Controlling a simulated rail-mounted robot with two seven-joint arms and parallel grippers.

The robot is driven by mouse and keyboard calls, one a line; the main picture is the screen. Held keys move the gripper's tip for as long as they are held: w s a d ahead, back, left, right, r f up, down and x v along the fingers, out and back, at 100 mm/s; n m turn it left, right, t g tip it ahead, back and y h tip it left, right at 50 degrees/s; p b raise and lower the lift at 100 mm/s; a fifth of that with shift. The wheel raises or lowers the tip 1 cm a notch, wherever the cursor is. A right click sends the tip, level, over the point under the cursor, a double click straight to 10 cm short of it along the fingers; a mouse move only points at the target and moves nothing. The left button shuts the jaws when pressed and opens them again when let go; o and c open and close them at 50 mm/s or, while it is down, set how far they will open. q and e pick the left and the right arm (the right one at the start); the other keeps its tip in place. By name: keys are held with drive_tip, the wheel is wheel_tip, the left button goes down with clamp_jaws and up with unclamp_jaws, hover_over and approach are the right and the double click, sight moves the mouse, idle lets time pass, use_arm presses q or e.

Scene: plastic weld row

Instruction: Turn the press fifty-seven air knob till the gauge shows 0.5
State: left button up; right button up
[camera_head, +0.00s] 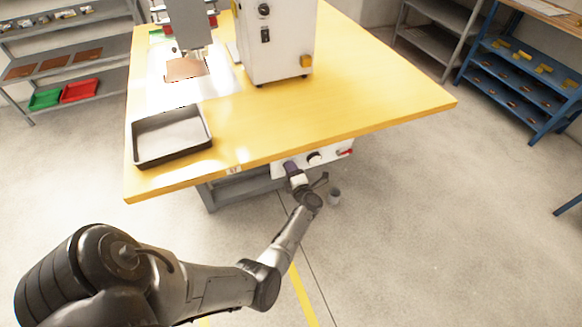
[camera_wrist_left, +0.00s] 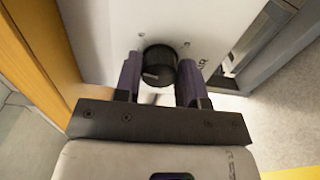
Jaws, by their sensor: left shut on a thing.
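The black round air knob (camera_wrist_left: 158,70) sits on a white panel (camera_wrist_left: 120,25) in the left wrist view, with a pale mark on its face and lettering that seems to read AIR to its right. My left gripper (camera_wrist_left: 160,78) has its two purple fingers on either side of the knob, shut on it. In the head view my left gripper (camera_head: 291,168) reaches the white panel under the table's front edge and hides the knob. A small dark round part (camera_head: 314,158) is on the panel to its right. I cannot make out a gauge reading. My right gripper is not in view.
The yellow table (camera_head: 365,100) overhangs the panel. A grey tray (camera_head: 172,157) and a white press housing (camera_head: 276,40) stand on it. A red part (camera_head: 345,152) is at the panel's right end. Open floor lies to the right.

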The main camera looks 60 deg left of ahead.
use_arm(q)
drive_tip(key=shift+m+p, duration=0.4)
drive_tip(key=shift+m, duration=0.4)
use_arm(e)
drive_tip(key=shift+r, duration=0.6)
use_arm(q)
drive_tip(key=shift+m, duration=0.3)
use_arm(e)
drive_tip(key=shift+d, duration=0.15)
use_arm(q)
drive_tip(key=o, duration=0.9)
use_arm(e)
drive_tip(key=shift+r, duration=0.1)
